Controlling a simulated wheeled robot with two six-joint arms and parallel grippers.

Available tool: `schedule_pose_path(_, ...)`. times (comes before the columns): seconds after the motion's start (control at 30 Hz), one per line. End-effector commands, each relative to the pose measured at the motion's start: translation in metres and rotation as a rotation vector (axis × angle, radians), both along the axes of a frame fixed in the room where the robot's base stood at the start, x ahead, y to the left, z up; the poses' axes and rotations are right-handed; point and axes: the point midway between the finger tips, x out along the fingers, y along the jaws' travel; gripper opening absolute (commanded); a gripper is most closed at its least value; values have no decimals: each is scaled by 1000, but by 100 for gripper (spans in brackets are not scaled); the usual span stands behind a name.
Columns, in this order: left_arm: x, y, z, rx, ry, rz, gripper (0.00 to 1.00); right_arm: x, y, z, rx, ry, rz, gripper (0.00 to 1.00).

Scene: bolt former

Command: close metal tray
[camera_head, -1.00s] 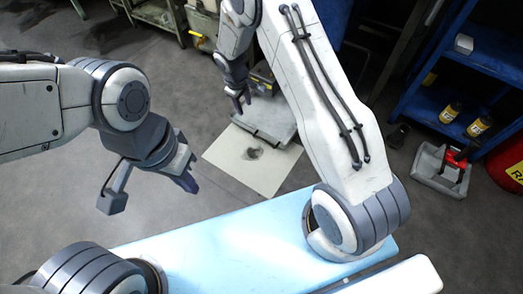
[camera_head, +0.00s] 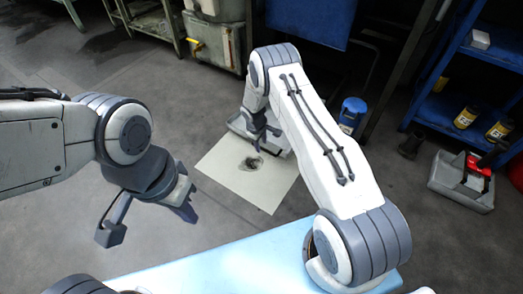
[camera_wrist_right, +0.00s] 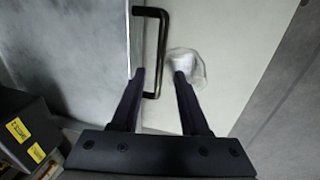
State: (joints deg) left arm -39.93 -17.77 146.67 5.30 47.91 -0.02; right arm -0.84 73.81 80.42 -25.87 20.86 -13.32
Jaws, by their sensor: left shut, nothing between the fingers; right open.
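The grey metal tray (camera_head: 236,124) sits on the floor at the far edge of a pale sheet in the head view, mostly hidden behind my right arm. In the right wrist view its grey metal surface (camera_wrist_right: 90,45) fills the left side, with a black bar handle (camera_wrist_right: 163,45) at its edge. My right gripper (camera_head: 267,141) is open above the tray's near edge. In the wrist view the handle's long bar shows between the open fingers (camera_wrist_right: 160,75); whether they touch it, I cannot tell. My left gripper (camera_head: 189,211) is shut and empty, away from the tray.
A blue container (camera_head: 352,112) stands behind my right arm. A blue shelf (camera_head: 450,99) with yellow-labelled bottles and a grey bin (camera_head: 460,190) are at right. The floor left of the sheet is clear.

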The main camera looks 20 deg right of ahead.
Motion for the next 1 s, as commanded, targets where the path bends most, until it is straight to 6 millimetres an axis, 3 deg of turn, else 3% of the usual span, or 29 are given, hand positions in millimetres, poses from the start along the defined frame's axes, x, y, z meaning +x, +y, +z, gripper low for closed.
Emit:
schedule_pose_path(0.03,0,0,-8,0,0,0,0,1,-1,-10,0,0,-1,45)
schedule_pose_path(0.13,0,0,-11,0,0,0,0,2,-2,-16,0,-2,-1,45)
schedule_pose_path(0.47,0,0,-12,0,0,0,0,2,-3,-18,0,0,-1,45)
schedule_pose_path(0.5,0,0,-12,0,0,0,0,2,-3,-18,0,0,-1,37)
schedule_pose_path(0.6,0,0,-12,0,0,0,0,2,-3,-18,0,0,-1,0)
schedule_pose_path(1.0,0,0,-12,0,0,0,0,2,-3,-18,0,0,-1,0)
